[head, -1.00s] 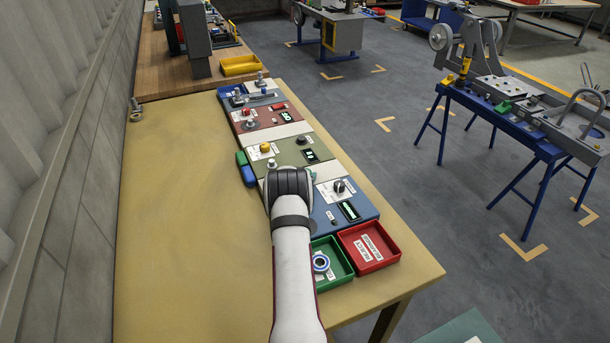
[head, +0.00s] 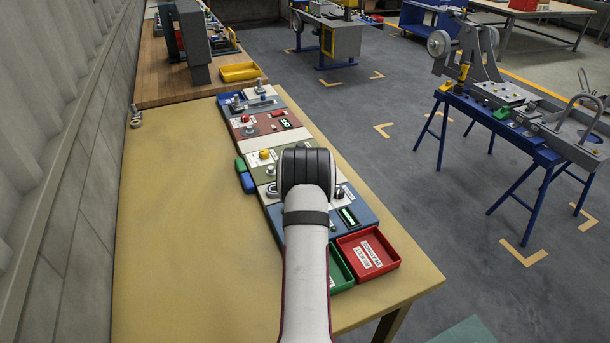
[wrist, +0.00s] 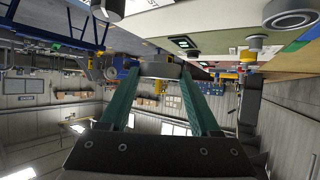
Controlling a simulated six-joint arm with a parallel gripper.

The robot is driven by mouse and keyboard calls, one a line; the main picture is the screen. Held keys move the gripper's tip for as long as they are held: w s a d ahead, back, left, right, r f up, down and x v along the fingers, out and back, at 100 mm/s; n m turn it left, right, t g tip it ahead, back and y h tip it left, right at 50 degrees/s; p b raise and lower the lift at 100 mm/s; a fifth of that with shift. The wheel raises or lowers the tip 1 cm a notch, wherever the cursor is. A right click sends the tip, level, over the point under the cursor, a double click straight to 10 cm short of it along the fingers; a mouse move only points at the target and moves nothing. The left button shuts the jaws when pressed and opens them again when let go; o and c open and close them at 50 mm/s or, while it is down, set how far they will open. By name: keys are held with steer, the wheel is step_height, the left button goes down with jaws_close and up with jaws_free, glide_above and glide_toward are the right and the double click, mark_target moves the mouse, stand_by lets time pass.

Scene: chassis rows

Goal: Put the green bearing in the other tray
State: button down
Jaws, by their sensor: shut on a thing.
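My gripper shows in the wrist view (wrist: 160,74), its two teal fingers shut on a grey metal piece (wrist: 161,71) seen edge-on. No green shows on this piece, so I cannot tell from its colour whether it is the green bearing. In the head view my wrist hides the fingers and the piece, above the near part of the panel row. The red tray (head: 392,258) stands at the near right end of the row, with a white label inside. The green tray (head: 344,284) is beside it on the left, mostly hidden behind my arm.
A row of coloured panels with knobs and displays, among them a blue panel (head: 364,213), runs along the bench (head: 180,230). Small green and blue blocks (head: 246,183) lie left of it. The bench's left part is clear. A yellow tray (head: 240,71) stands farther back.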

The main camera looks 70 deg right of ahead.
steer(key=s+a+r, duration=0.2)
steer(key=s, duration=1)
steer(key=s+a+r, duration=0.1)
steer(key=s+a, duration=0.1)
steer(key=s, duration=1)
steer(key=s+a+f+n+t+y, duration=0.1)
steer(key=s+a+n+t, duration=0.15)
steer(key=a, duration=0.65)
steer(key=s+a+f+n+t+y, duration=0.15)
steer(key=s+a, duration=0.25)
steer(key=a, duration=0.5)
glide_toward(364, 247)
steer(key=shift+w+d+r+h, duration=0.2)
steer(key=shift+w+d+r, duration=0.15)
steer(key=shift+w+d, duration=0.2)
steer(key=shift+w+d+r+h, duration=0.15)
steer(key=shift+w+d+r, duration=0.25)
steer(key=shift+d, duration=0.3)
step_height(364, 247, down, 4)
steer(key=shift+w+d+f, duration=0.1)
